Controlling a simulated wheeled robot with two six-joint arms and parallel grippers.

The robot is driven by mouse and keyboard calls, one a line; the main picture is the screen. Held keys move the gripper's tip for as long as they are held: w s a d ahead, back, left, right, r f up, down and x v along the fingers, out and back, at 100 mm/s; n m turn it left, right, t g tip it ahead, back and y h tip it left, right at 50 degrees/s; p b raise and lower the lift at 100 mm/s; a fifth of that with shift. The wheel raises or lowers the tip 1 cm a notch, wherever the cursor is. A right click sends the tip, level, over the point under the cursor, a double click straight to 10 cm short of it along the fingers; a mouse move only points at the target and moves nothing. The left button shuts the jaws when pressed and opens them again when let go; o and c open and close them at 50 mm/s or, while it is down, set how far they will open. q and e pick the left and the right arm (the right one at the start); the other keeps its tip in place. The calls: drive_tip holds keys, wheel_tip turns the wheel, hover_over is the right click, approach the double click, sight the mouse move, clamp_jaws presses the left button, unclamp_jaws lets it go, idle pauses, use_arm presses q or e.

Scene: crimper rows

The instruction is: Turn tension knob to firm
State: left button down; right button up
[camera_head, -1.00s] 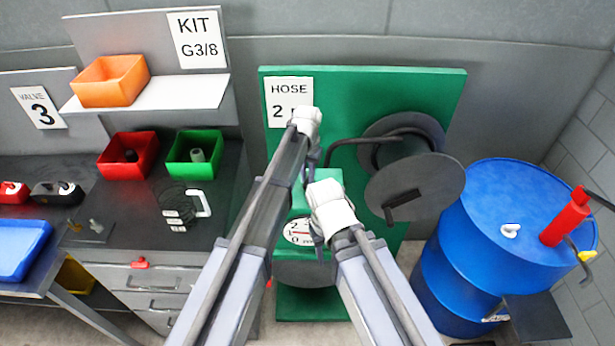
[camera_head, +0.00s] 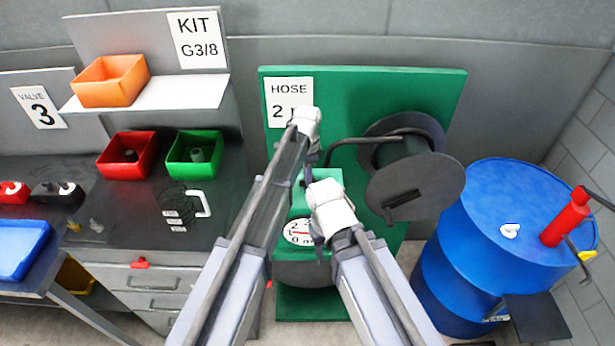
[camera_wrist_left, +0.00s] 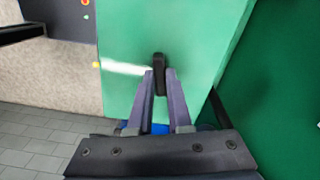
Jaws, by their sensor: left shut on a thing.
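A dark knob (camera_wrist_left: 158,88) shows in the left wrist view on a green box face (camera_wrist_left: 185,45). It is upright in the picture, between the two fingers of my left gripper (camera_wrist_left: 159,75), which is shut on it. A pale streak (camera_wrist_left: 125,68) lies on the green face left of the knob. In the head view my left gripper (camera_head: 306,178) points down at the top of the green box (camera_head: 330,180); the knob is hidden there. My right gripper (camera_head: 318,238) hangs in front of the box beside a round dial (camera_head: 299,231); its fingers are too small to judge.
A hose reel (camera_head: 415,186) on a green panel (camera_head: 400,90) stands right of my grippers. A blue drum (camera_head: 450,255) with a red pump (camera_head: 567,220) is farther right. Red (camera_head: 128,170) and green bins (camera_head: 195,170) sit on the bench at left.

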use_arm(q)
drive_tip(key=shift+m, duration=1.5)
drive_tip(key=c, duration=0.8)
unclamp_jaws()
drive_tip(key=shift+c, duration=0.2)
wheel_tip(320, 180, up, 8)
drive_tip(key=p, duration=0.8)
drive_tip(key=shift+f, duration=0.1)
